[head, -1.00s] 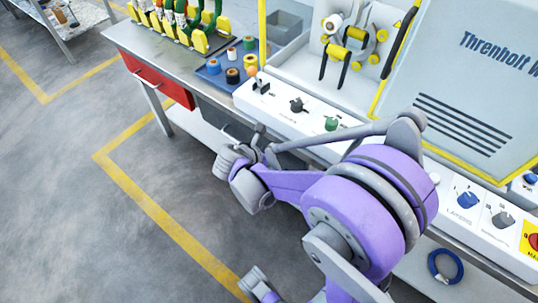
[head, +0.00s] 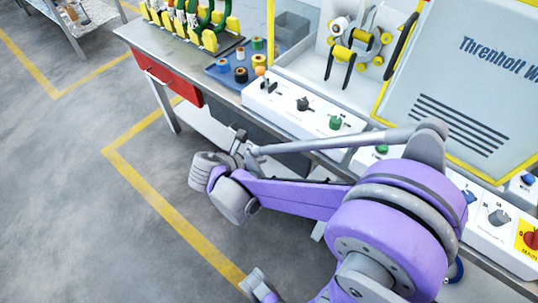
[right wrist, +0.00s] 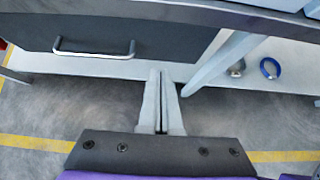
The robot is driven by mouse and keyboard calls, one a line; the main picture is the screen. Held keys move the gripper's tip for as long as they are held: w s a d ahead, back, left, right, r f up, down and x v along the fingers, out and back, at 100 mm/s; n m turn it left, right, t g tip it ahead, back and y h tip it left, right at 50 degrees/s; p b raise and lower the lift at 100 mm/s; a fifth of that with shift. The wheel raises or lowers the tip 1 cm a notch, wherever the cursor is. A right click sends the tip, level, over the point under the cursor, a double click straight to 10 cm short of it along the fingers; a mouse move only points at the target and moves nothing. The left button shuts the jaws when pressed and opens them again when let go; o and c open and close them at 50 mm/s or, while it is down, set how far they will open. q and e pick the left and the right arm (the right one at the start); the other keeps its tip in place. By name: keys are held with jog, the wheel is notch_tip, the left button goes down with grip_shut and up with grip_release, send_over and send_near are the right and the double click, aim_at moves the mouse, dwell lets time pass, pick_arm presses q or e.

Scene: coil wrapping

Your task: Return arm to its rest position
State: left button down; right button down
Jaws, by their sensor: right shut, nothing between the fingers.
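My right arm is purple and grey and reaches across the middle of the head view, in front of the workbench. Its gripper (head: 239,143) is small there, over the floor by the bench's front, clear of the bench top. In the right wrist view its two grey fingers (right wrist: 161,82) are together with nothing between them. They point at the space under the bench, between a dark drawer (right wrist: 100,38) and a pale bench leg (right wrist: 228,60).
The workbench carries a machine with a control panel (head: 289,101), a lid (head: 475,85) and a blue tray (head: 222,72) of spools. A red drawer (head: 165,77) is at its left. A blue ring (right wrist: 270,68) lies on the lower shelf.

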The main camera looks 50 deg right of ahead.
pick_arm(q)
jog(key=shift+r, duration=0.35)
pick_arm(e)
jog(key=v, duration=0.3)
pick_arm(q)
jog(key=shift+a, duration=0.1)
pick_arm(e)
jog(key=shift+s, duration=0.1)
